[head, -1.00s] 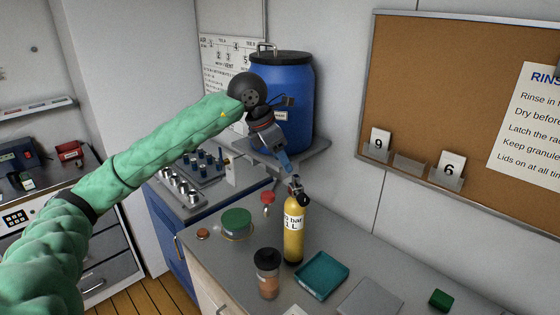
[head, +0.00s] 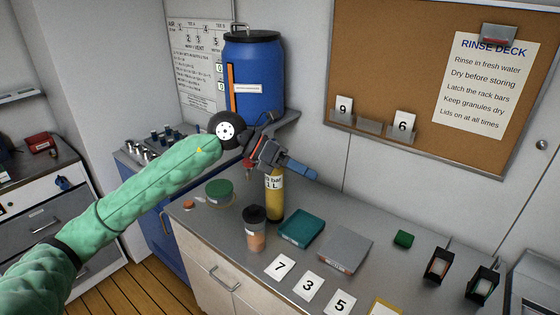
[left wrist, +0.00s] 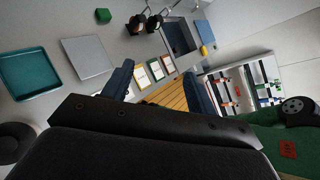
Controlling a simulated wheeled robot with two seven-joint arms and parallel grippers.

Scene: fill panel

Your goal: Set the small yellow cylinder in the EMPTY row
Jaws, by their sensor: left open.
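The yellow cylinder (head: 274,203) stands upright on the grey counter in the head view, with a white label reading "bar 1 L". My left gripper (head: 305,170) is open and empty, above the counter, in front of the cylinder's top and reaching past it to the right. It hides the cylinder's valve. In the left wrist view its two blue fingers (left wrist: 158,90) are spread apart, with no cylinder between them. No row marked EMPTY can be made out. My right gripper is not in view.
A teal tray (head: 301,226), a grey flat box (head: 345,249) and a dark-lidded jar (head: 255,230) stand near the cylinder. Number cards (head: 309,285) lie at the front edge. A blue drum (head: 257,75) stands behind. A white shelf unit (left wrist: 245,85) shows in the left wrist view.

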